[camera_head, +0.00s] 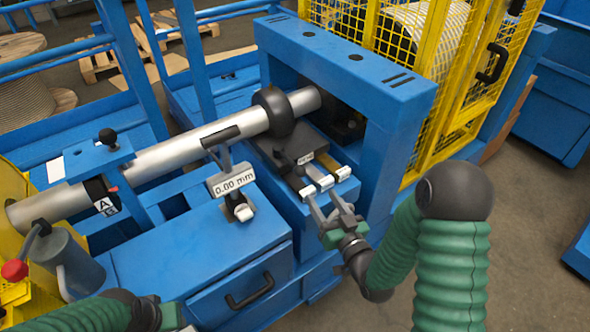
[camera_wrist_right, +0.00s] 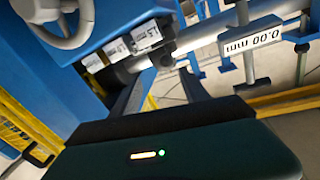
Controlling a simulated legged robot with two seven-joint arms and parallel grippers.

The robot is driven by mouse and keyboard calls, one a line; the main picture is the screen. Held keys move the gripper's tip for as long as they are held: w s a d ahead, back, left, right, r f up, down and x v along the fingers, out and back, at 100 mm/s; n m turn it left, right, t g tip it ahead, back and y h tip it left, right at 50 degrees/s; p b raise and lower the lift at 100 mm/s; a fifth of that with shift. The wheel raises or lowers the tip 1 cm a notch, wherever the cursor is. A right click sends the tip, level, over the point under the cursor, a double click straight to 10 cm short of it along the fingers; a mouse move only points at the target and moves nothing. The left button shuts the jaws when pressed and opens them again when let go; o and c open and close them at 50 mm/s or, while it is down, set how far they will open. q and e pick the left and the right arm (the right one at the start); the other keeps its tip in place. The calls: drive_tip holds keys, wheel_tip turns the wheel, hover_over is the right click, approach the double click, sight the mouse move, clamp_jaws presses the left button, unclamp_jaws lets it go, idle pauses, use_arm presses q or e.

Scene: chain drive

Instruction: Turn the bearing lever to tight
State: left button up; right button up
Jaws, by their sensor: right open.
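A small dark lever with a round knob (camera_head: 299,170) sits on the dark bearing block inside the blue frame, beside a small white label (camera_head: 305,158). I cannot read its marking. White-ended blocks (camera_head: 326,183) stand just in front of it. They also show in the right wrist view (camera_wrist_right: 146,36). My right gripper (camera_head: 325,206) is open and empty, its fingers just in front of these blocks. Whether they touch is unclear. My left gripper (camera_head: 172,316) is low at the bottom edge, partly cut off.
A silver shaft (camera_head: 190,148) with a black collar (camera_head: 285,113) runs into the blue frame (camera_head: 345,60). A gauge (camera_head: 232,182) reads 0.00 mm. A red-knobbed lever (camera_head: 15,270) stands at the left. A yellow mesh guard (camera_head: 400,45) rises behind.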

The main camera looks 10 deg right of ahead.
sight(300, 176)
drive_tip(key=w+a, duration=0.1)
drive_tip(key=w, duration=0.2)
drive_tip(key=w+a, duration=0.1)
drive_tip(key=w, duration=0.2)
drive_tip(key=w+a, duration=0.1)
drive_tip(key=w, duration=0.2)
drive_tip(key=shift+w+a+r+b, duration=0.1)
drive_tip(key=shift+a+b, duration=0.2)
drive_tip(key=shift+b, duration=0.05)
drive_tip(key=w, duration=0.4)
drive_tip(key=shift+w+d+b, duration=0.1)
drive_tip(key=shift+w+b, duration=0.15)
drive_tip(key=shift+b, duration=0.1)
drive_tip(key=shift+w+d, duration=0.15)
drive_tip(key=shift+w, duration=0.25)
drive_tip(key=shift+a, duration=0.35)
drive_tip(key=shift+c, duration=2.1)
drive_tip(key=c, duration=0.7)
use_arm(q)
drive_tip(key=shift+a+f, duration=0.25)
drive_tip(key=shift+f, duration=0.4)
drive_tip(key=shift+a+f, duration=0.25)
drive_tip(key=shift+f, duration=0.35)
use_arm(e)
clamp_jaws()
drive_tip(key=shift+d, duration=0.2)
